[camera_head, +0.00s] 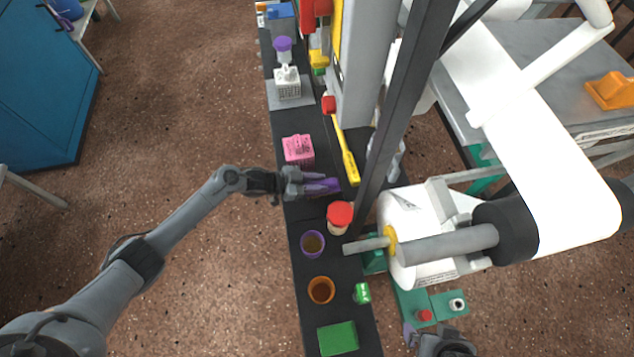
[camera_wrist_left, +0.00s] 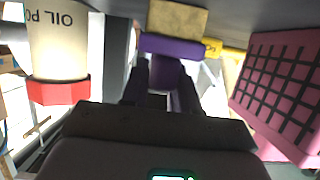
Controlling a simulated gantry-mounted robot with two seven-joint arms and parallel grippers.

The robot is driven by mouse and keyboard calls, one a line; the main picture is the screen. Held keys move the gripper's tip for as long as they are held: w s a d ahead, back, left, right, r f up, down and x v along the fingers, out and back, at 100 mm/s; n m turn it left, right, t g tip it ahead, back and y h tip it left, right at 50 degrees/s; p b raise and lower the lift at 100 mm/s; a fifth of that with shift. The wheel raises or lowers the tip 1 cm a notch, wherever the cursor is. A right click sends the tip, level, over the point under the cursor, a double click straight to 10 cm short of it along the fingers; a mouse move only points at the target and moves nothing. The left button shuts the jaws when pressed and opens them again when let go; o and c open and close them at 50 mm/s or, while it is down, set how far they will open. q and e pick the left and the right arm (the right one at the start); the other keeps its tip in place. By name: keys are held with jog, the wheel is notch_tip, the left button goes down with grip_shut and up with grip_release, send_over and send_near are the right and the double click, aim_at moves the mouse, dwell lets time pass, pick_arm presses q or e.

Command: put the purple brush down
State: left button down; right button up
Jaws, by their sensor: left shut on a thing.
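The purple brush (camera_head: 326,187) is in the jaws of my left gripper (camera_head: 303,183), over the middle of the long black bench (camera_head: 303,212). In the left wrist view, the jaws (camera_wrist_left: 160,88) are shut on its purple handle, with a wider purple band (camera_wrist_left: 172,47) and tan bristles (camera_wrist_left: 178,19) beyond. The bristle end is close to the dark surface at the top of that view; I cannot tell whether it touches. My right gripper (camera_head: 440,342) shows partly at the bottom edge, and its jaws are unclear.
A pink basket (camera_head: 298,150) and a red-lidded oil pot (camera_head: 340,218) flank my left gripper. A yellow-handled tool (camera_head: 346,157) lies behind. Purple (camera_head: 312,244) and orange (camera_head: 321,290) cups stand nearer. A large paper roll machine (camera_head: 425,240) crowds the right.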

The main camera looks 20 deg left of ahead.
pick_arm(q)
jog(key=c, duration=0.8)
grip_release()
jog(key=shift+f, duration=0.1)
jog(key=shift+c, duration=0.2)
jog(key=shift+s+a+r+p, duration=0.15)
jog(key=shift+a+r+p, duration=0.05)
jog(key=shift+r+p, duration=0.1)
jog(key=p+v, duration=0.5)
jog(key=v, duration=0.6)
jog(key=d, duration=0.2)
jog(key=s+d+f+y, duration=0.1)
jog(key=d, duration=0.1)
jog(key=d+y, duration=0.1)
jog(key=d, duration=0.1)
jog(key=shift+s+f+t, duration=0.3)
jog(key=shift+s, duration=0.1)
jog(key=s+a+r+n+g+y, duration=0.1)
jog(key=s+r+n+y, duration=0.3)
jog(key=s, duration=0.6)
jog(key=s+a+r+n+g+y, duration=0.1)
jog(key=s+r+n+g+y, duration=0.2)
jog(key=s, duration=0.8)
notch_tip(320, 180, up, 4)
jog(key=n+y, duration=0.2)
jog(key=shift+g+y, duration=0.3)
